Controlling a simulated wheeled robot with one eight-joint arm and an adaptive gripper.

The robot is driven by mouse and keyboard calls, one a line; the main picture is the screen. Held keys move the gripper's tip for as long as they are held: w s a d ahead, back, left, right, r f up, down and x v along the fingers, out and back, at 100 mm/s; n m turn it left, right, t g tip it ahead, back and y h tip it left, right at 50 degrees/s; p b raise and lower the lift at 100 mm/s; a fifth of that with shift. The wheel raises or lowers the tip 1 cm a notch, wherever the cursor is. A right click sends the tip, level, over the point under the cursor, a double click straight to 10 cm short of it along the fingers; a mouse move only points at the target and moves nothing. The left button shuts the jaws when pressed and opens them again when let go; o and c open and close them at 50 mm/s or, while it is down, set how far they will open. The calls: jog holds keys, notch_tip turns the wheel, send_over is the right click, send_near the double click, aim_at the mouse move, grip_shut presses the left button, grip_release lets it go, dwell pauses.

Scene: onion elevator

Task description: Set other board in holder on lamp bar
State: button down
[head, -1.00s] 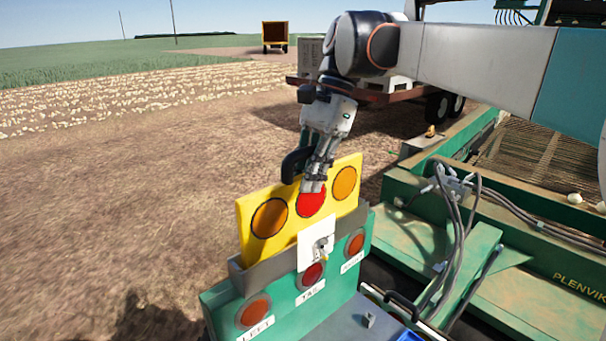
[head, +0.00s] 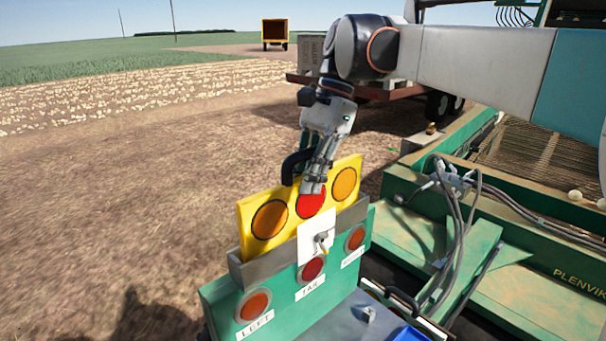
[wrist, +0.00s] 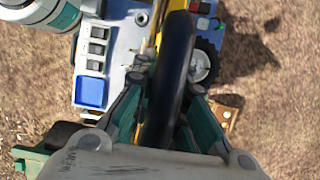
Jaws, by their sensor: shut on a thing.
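A yellow board (head: 289,228) with two orange discs and a red disc stands upright, its lower edge hidden behind the front of a grey holder (head: 261,263) on the green lamp bar (head: 227,303). My gripper (head: 308,176) is shut on the board's black handle (head: 291,166) at its upper edge. In the wrist view the handle (wrist: 172,75) runs between my fingers (wrist: 160,118). A white plate (head: 317,236) with a small fitting covers part of the holder's front. I cannot tell whether the board touches the holder's bottom.
The lamp bar has round lamps with labels LEFT, TAIL and a third one. To the right is a grey tray top (head: 350,322) with a blue box (head: 408,334), black cables (head: 462,215) and the green machine (head: 540,255). Bare soil lies to the left.

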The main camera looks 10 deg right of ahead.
aim_at(309, 148)
jog(key=shift+f, duration=0.15)
jog(key=c, duration=1.1)
grip_release()
jog(key=shift+r+p, duration=2.45)
jog(key=shift+r, duration=1.05)
